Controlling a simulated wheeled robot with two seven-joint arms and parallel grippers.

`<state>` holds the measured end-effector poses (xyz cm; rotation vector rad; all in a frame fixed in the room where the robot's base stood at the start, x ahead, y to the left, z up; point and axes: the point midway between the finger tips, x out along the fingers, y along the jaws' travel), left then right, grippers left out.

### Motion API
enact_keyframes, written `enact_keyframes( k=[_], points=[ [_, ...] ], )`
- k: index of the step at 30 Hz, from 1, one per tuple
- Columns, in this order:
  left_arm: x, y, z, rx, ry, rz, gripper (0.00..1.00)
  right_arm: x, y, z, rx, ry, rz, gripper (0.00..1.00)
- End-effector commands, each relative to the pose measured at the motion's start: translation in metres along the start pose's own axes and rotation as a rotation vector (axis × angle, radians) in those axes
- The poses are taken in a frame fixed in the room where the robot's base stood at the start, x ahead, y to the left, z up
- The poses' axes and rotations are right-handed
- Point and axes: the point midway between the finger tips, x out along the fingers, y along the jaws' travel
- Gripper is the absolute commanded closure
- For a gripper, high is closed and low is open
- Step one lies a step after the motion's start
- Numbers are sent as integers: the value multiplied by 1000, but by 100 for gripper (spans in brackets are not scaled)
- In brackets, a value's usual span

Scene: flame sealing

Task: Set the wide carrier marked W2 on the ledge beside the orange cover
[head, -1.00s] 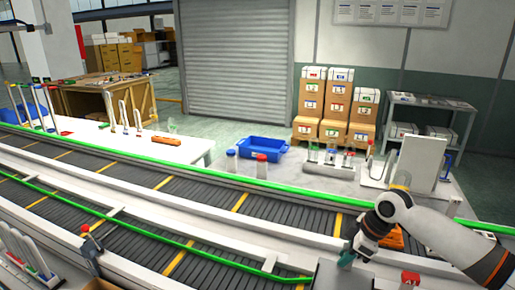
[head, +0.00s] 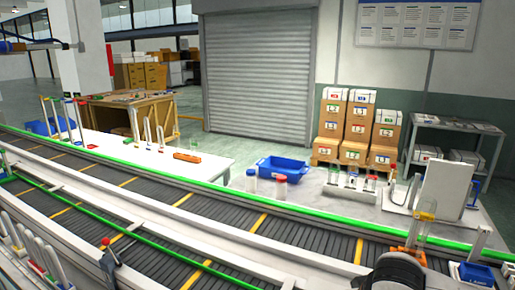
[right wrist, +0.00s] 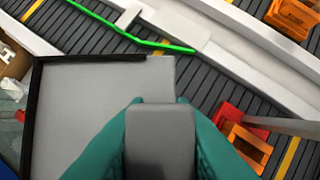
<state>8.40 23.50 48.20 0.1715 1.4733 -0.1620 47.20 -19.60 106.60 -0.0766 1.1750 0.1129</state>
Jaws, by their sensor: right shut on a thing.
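My right gripper (right wrist: 158,104) shows in the right wrist view, its two teal fingers shut on a grey block-like piece (right wrist: 160,140). No W2 mark is readable on this piece, so I cannot tell whether it is the wide carrier. A flat grey panel with a dark edge (right wrist: 90,105) lies beyond the fingers. In the head view, only a rounded dark part of my right arm shows at the lower right. An orange piece (head: 187,157) lies on the white table, and another (head: 408,255) is beside the conveyor; I cannot tell which is the cover. My left gripper is out of view.
A roller conveyor (head: 150,190) with green rails crosses the view. In the right wrist view, orange brackets (right wrist: 248,146) and a red piece lie to the right.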

Motion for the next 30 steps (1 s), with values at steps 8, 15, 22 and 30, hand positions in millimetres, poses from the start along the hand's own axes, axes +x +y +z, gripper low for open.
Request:
enact_keyframes(
  k=[8,15,22,30],
  points=[
    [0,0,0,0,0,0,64,-12,8,-6,114,-3,-42,100],
    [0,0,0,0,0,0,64,-12,8,-7,123,-1,-46,100],
    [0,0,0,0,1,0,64,-12,7,-6,121,-1,-47,100],
    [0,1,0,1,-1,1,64,-12,7,-6,121,-1,-47,100]
  ],
)
